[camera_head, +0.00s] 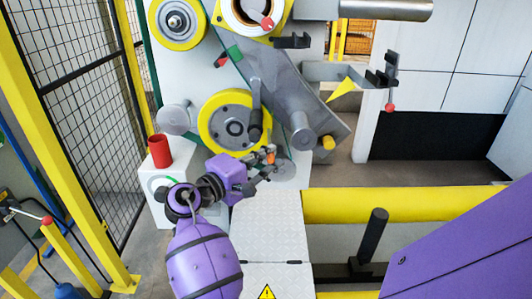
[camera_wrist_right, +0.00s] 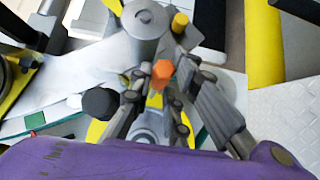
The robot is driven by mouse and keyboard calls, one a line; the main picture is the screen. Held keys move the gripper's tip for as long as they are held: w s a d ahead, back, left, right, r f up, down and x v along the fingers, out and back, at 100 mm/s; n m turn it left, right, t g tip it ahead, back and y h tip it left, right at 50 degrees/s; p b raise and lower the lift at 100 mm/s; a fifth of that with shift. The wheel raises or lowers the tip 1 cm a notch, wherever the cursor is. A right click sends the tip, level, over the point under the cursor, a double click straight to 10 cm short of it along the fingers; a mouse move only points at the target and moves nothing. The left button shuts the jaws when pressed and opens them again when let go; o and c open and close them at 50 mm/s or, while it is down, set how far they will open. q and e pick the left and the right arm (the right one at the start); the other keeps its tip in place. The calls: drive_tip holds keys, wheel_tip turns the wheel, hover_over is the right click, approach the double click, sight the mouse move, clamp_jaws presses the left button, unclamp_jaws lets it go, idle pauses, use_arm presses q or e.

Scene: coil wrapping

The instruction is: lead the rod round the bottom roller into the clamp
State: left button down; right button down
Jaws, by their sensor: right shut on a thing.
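My right gripper (camera_head: 266,157) is low in front of the machine, just below the large yellow roller (camera_head: 208,124). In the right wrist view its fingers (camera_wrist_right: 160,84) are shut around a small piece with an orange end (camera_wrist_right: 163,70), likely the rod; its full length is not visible. The orange end also shows in the head view (camera_head: 271,158). I cannot tell for sure which wheel is the bottom roller, or which fitting is the clamp. My left gripper is not in view.
A black-handled lever (camera_head: 255,115) hangs over the yellow roller. A grey cylinder (camera_head: 305,138) and yellow knob (camera_head: 328,143) stand right of the gripper. A red cup (camera_head: 160,151) is at left. A yellow rail (camera_head: 400,204) runs right; mesh fence (camera_head: 80,90) stands left.

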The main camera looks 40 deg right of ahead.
drive_tip(key=shift+s+d, duration=0.15)
idle(0.3)
